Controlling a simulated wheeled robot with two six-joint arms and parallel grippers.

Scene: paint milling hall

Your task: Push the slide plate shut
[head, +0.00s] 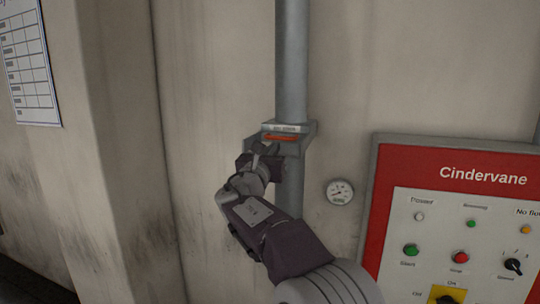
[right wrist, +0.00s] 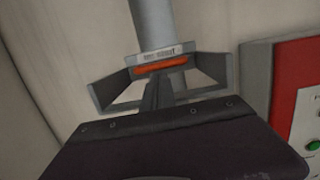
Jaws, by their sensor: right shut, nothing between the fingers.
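The slide plate shows as an orange-red edge (head: 281,138) in a grey slide housing (head: 308,131) on a vertical pipe. In the right wrist view the orange edge (right wrist: 160,65) lies under a small pale label, between two grey side brackets (right wrist: 108,94). My right gripper (head: 265,149) is shut and empty, just in front of and below the orange edge. Its fingertips (right wrist: 157,82) point at the middle of the edge in the right wrist view; I cannot tell whether they touch it. How far the plate sticks out is hard to see. My left gripper is not in view.
The grey pipe (head: 291,60) runs down the wall, partly behind my right arm. A round gauge (head: 339,192) is on the wall right of it. A red-framed control panel (head: 450,210) with buttons and knobs stands at the right. A paper chart (head: 27,65) hangs at the left.

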